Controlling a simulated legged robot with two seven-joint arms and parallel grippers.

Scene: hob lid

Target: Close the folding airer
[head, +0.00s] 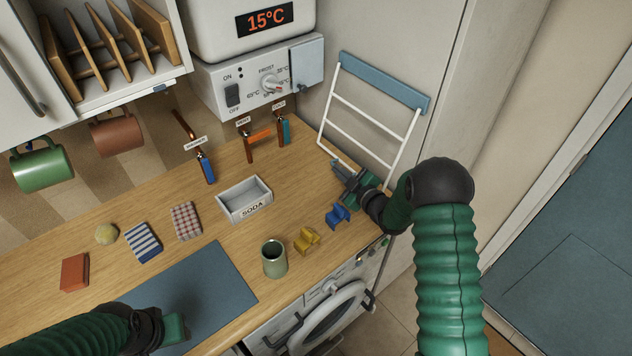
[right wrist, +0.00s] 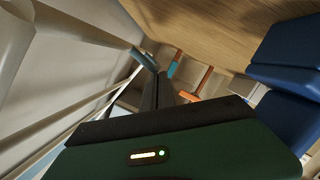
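The folding airer (head: 372,118) is a white frame with several rungs and a blue-grey bar (head: 385,83) across its upper end. It stands by the pale wall panel beyond the worktop's right end. My right gripper (head: 342,170) is at the airer's lower end, close to the worktop; I cannot tell if it touches. In the right wrist view its dark fingers (right wrist: 157,92) look closed together, near a blue-grey piece (right wrist: 145,58), with white rails (right wrist: 85,112) to the left. My left gripper (head: 175,330) is low over the blue-grey mat; its fingers are not clear.
Near my right gripper, a blue clip-like object (head: 338,215) and a yellow one (head: 307,241) lie on the worktop, with a green cup (head: 274,258) nearby. The SODA tray (head: 245,200) is further left. Pipes with levers (head: 262,137) rise behind. A washing machine (head: 330,318) is below.

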